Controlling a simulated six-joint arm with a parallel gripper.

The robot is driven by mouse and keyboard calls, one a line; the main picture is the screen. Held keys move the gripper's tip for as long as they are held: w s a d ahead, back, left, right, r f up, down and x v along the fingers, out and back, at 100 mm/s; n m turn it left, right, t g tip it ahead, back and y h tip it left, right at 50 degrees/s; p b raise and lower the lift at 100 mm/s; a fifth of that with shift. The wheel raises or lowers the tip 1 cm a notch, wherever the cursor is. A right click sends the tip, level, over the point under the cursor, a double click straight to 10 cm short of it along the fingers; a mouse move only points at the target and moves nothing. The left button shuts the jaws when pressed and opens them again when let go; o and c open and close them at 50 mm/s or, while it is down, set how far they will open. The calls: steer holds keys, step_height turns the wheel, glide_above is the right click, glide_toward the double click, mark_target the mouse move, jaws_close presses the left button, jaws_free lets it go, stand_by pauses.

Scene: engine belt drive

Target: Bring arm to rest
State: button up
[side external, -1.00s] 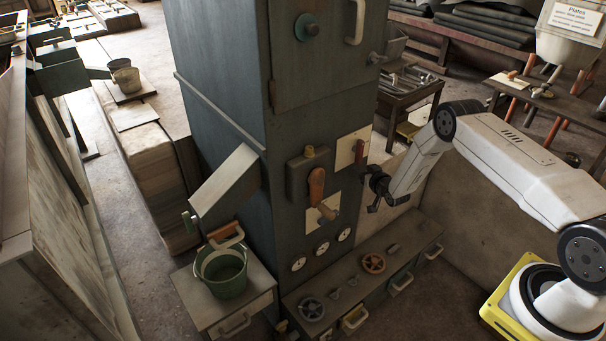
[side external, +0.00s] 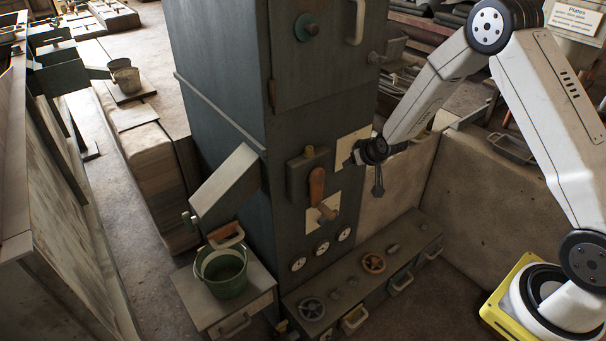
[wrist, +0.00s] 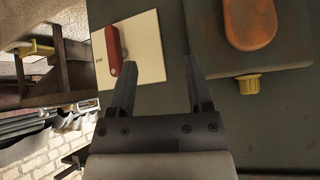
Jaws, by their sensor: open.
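My gripper (side external: 366,172) is open and empty, in front of the right side of the dark green machine cabinet (side external: 225,90). In the wrist view its two dark fingers (wrist: 160,88) stand apart with nothing between them but the cabinet face. A cream plate (side external: 350,142) is partly behind the gripper in the side view. The wrist view shows this plate (wrist: 147,62) with a red lever (wrist: 114,48) on it, beside the left finger. I cannot tell how far the fingers are from the panel.
A low console (side external: 350,294) with handwheels is below. A green bucket (side external: 222,278) stands on a side table. A low wall (side external: 490,190) is on the right.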

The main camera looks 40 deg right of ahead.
steer(key=s+a+r+n+g, duration=0.1)
steer(key=s+a+r, duration=0.2)
steer(key=s, duration=0.5)
steer(key=s+a+r+n+g+y, duration=0.1)
steer(key=s+a+r, duration=0.3)
steer(key=s, duration=0.4)
steer(key=s+a+r+n+g, duration=0.1)
steer(key=s+a+r+g, duration=0.2)
steer(key=s, duration=0.5)
steer(key=shift+s+a+r+y, duration=0.25)
steer(key=shift+a+r+y, duration=0.05)
steer(key=shift+a+r, duration=0.15)
